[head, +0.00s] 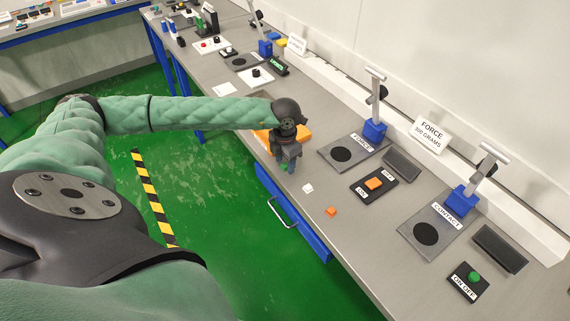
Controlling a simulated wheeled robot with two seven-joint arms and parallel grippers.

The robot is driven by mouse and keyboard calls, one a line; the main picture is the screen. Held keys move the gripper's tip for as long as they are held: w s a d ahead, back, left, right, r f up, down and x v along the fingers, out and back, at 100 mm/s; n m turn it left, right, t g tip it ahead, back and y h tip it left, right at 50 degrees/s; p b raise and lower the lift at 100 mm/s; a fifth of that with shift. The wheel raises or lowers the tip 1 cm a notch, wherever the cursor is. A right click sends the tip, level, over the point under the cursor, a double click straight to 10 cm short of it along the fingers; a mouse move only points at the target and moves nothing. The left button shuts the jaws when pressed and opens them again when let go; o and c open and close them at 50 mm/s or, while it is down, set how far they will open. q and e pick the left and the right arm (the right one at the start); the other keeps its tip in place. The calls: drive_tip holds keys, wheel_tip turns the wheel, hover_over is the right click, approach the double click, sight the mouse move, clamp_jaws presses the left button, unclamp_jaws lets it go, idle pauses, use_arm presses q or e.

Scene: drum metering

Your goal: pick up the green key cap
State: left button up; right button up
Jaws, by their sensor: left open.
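My left gripper (287,168) points down over the front edge of the bench, with its fingers open. A small patch of green (284,166) shows between and beside the fingertips. It seems to be the green key cap, mostly hidden by the fingers, and I cannot tell if they touch it. A white key cap (308,188) and an orange key cap (332,211) lie on the bench to the right of the gripper. My right gripper is out of view.
An orange object (264,137) sits behind my left wrist. Farther right are the force stand (375,130), a switch box with an orange button (374,184), the contact stand (462,198) and an on/off box with a round green button (474,277). The bench front near the caps is clear.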

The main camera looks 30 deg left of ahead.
use_arm(q)
drive_tip(key=c, duration=1.1)
drive_tip(key=shift+o, duration=0.2)
drive_tip(key=shift+r, duration=0.15)
